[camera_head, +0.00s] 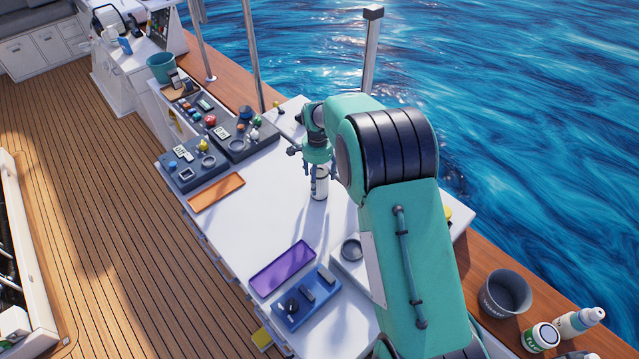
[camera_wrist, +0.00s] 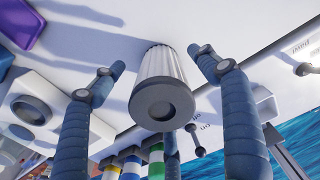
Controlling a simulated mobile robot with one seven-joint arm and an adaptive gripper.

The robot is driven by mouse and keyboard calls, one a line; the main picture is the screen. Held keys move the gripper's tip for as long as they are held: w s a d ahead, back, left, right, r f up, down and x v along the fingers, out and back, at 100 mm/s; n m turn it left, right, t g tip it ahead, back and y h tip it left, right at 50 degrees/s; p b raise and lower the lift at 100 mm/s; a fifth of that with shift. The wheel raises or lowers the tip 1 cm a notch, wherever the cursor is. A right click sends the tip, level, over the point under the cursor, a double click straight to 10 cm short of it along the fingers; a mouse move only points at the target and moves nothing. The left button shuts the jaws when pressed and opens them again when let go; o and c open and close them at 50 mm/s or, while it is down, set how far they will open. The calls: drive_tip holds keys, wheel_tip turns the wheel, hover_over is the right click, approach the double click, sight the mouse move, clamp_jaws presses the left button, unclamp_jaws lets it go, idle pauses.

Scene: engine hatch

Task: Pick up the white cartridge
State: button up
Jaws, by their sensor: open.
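The white cartridge (camera_head: 319,187) stands upright on the white worktop, directly below my gripper (camera_head: 319,170) in the camera_head view. In the camera_wrist view the cartridge (camera_wrist: 163,85) shows ribbed white sides and a grey end with a round recess facing the camera. My gripper (camera_wrist: 157,62) is open there, with one finger on each side of the cartridge and a visible gap on both sides. Part of the cartridge's upper end is hidden by the fingers in the camera_head view.
An orange tray (camera_head: 216,192) and a purple tray (camera_head: 282,268) lie on the worktop (camera_head: 262,222). A blue panel (camera_head: 302,300) stands near the purple tray, and control panels (camera_head: 195,160) stand at the back left. A white block with a grey ring (camera_head: 351,250) is to the right.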

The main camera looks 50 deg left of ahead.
sight(319, 187)
drive_tip(key=shift+w+d+f, duration=0.1)
drive_tip(key=shift+w+f, duration=0.05)
drive_tip(key=shift+f, duration=2.45)
drive_tip(key=c, duration=1.3)
